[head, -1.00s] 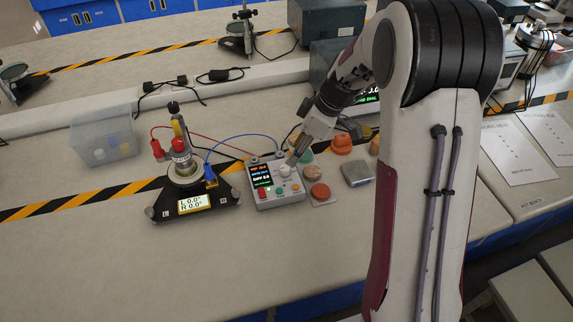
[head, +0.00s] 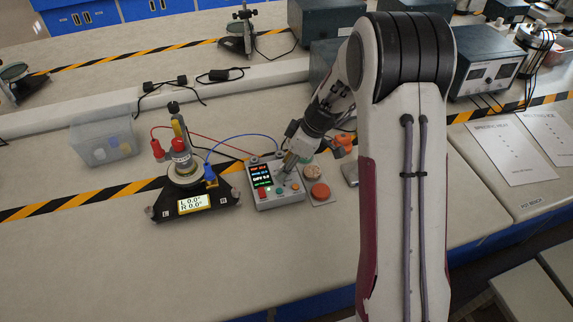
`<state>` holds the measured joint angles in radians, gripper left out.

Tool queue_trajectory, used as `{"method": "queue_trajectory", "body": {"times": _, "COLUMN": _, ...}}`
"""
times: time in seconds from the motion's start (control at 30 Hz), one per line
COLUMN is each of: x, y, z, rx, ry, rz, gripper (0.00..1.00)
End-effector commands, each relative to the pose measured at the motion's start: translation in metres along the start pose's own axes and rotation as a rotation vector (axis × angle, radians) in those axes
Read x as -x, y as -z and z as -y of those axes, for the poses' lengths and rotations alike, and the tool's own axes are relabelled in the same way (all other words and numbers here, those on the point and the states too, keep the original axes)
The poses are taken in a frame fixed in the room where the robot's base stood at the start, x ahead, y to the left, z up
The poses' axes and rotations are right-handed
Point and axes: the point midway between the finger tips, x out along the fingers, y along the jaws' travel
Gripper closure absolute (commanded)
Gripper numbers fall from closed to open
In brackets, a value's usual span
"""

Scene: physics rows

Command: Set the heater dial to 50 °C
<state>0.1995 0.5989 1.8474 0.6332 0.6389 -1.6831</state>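The heater control box (head: 272,201) is a small grey unit on the bench. It has a dark display (head: 262,175) with coloured lines of text, too small to read reliably, and several coloured buttons. My gripper (head: 287,166) points down at the upper right of the box's face, where the pale dial sits. The gripper covers most or all of the dial, so its setting is hidden. I cannot tell whether the fingers touch the dial or how far apart they are.
Left of the box stands a dark-based apparatus (head: 222,211) with a small lit readout, joined by red and blue wires. A red button on a plate (head: 320,190) is close on the right. A clear bin (head: 104,138) stands far left. The front bench is clear.

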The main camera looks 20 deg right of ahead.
Motion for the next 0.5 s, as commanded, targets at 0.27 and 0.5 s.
{"method": "queue_trajectory", "body": {"times": 0.27, "x": 0.0001, "y": 0.0001, "z": 0.0000, "rx": 0.000, "ry": 0.000, "rz": 0.000, "gripper": 0.82}}
{"method": "queue_trajectory", "body": {"times": 0.5, "x": 0.0002, "y": 0.0001, "z": -0.0001, "rx": 0.000, "ry": -0.001, "rz": 0.000, "gripper": 1.00}}
